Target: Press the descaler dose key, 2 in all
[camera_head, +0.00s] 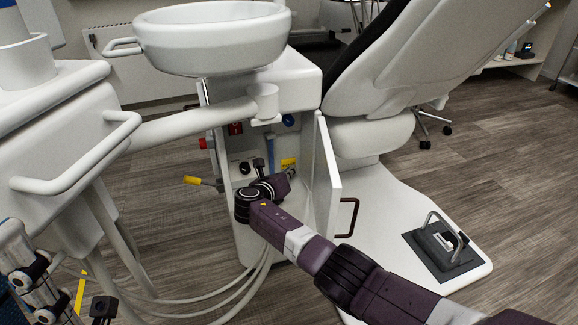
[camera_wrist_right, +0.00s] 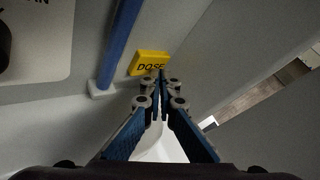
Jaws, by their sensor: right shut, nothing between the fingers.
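The yellow dose key (camera_wrist_right: 150,63), marked DOSE, sits on the pale inner panel in the right wrist view. It also shows as a small yellow patch (camera_head: 289,161) inside the open cabinet in the head view. My right gripper (camera_head: 291,171) reaches into the cabinet from the lower right. In the wrist view its closed, empty fingertips (camera_wrist_right: 160,78) are just in front of the key's lower right part and overlap it. I cannot tell whether they touch it.
A blue tube (camera_wrist_right: 122,40) runs beside the key on its left. The open cabinet door (camera_head: 328,170) stands close to the right of my gripper. A yellow-tipped lever (camera_head: 192,180) sticks out left. The white basin (camera_head: 215,40) is above, and hoses hang below left.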

